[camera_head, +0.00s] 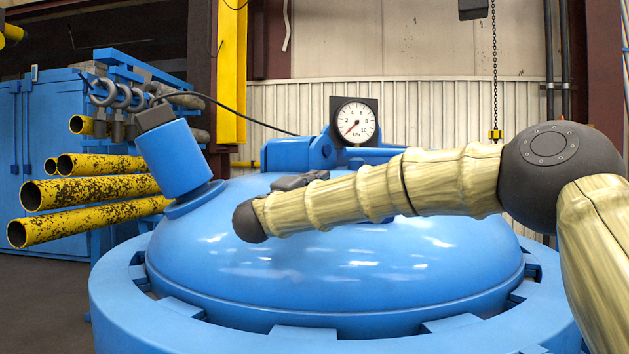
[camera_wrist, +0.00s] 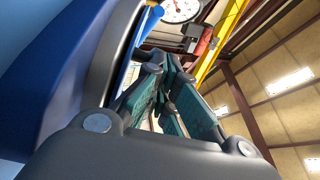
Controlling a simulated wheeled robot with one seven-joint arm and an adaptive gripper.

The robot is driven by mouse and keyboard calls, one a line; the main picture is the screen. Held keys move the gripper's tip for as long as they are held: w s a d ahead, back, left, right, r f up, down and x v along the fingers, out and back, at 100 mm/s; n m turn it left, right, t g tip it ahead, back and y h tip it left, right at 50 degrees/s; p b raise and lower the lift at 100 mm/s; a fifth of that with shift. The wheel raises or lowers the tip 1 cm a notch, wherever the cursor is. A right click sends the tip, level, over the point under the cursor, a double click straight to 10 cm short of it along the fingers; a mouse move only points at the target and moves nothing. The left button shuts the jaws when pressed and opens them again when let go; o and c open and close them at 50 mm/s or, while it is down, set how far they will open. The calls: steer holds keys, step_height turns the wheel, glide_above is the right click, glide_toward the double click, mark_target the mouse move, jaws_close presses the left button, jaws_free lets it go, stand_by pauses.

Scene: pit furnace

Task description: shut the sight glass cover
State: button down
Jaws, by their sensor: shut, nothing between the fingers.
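In the head view a blue sight tube (camera_head: 175,160) stands tilted at the left of the blue domed lid (camera_head: 330,275), with a dark block (camera_head: 154,116) at its upper end. I cannot tell for sure which part is the sight glass cover or how far open it is. My arm reaches in from the right and ends in view at a dark joint in front of the dome. In the wrist view my gripper (camera_wrist: 168,85) is shut and empty, with teal pads. A blue surface with a dark curved rim (camera_wrist: 105,60) is close on its left; contact is unclear.
A pressure gauge (camera_head: 356,122) stands behind the dome. A small dark piece (camera_head: 300,180) shows just above my forearm. Yellow pipes (camera_head: 90,192) lie at the left. A hoist chain (camera_head: 494,70) hangs at the right. A blue ring (camera_head: 140,325) surrounds the lid.

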steer(key=s, duration=0.1)
steer(key=s+b, duration=0.1)
steer(key=s+d+f+b, duration=0.1)
steer(key=shift+s, duration=0.3)
steer(key=w+a, duration=0.1)
steer(key=a, duration=0.9)
steer(key=shift+a+r, duration=0.15)
steer(key=shift+r, duration=0.1)
